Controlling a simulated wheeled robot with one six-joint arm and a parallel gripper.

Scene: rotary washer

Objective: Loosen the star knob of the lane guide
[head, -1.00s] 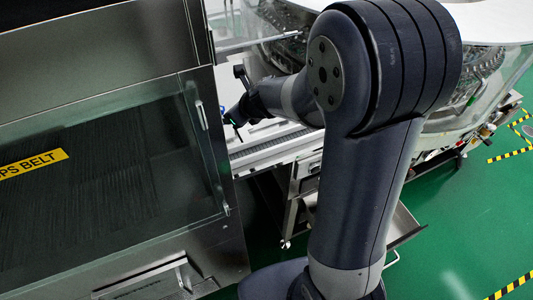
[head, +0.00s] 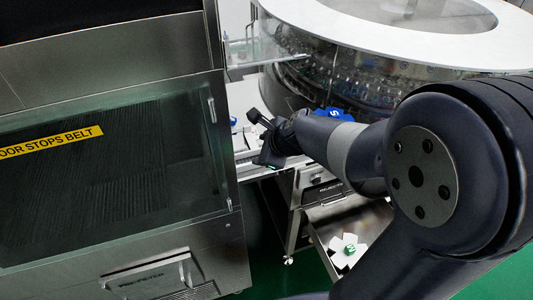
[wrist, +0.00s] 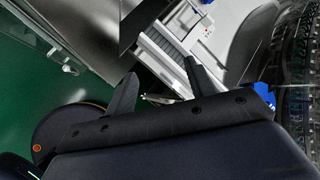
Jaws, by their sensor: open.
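My gripper (head: 268,158) is beside the conveyor between the left cabinet and the round glass washer. In the wrist view its two dark fingers (wrist: 160,88) are apart with nothing between them. A grey conveyor belt (wrist: 165,52) with pale rails lies beyond the fingertips; in the head view the conveyor (head: 246,168) is partly covered by my gripper. I cannot make out a star knob or tell which rail is the lane guide. A blue part (head: 335,113) shows beside the washer; a blue piece (wrist: 262,97) also shows at the right of the wrist view.
The glass-fronted cabinet (head: 110,180) with a yellow belt label stands at left. The washer's white round rim (head: 370,35) is at the back. Green floor is free below.

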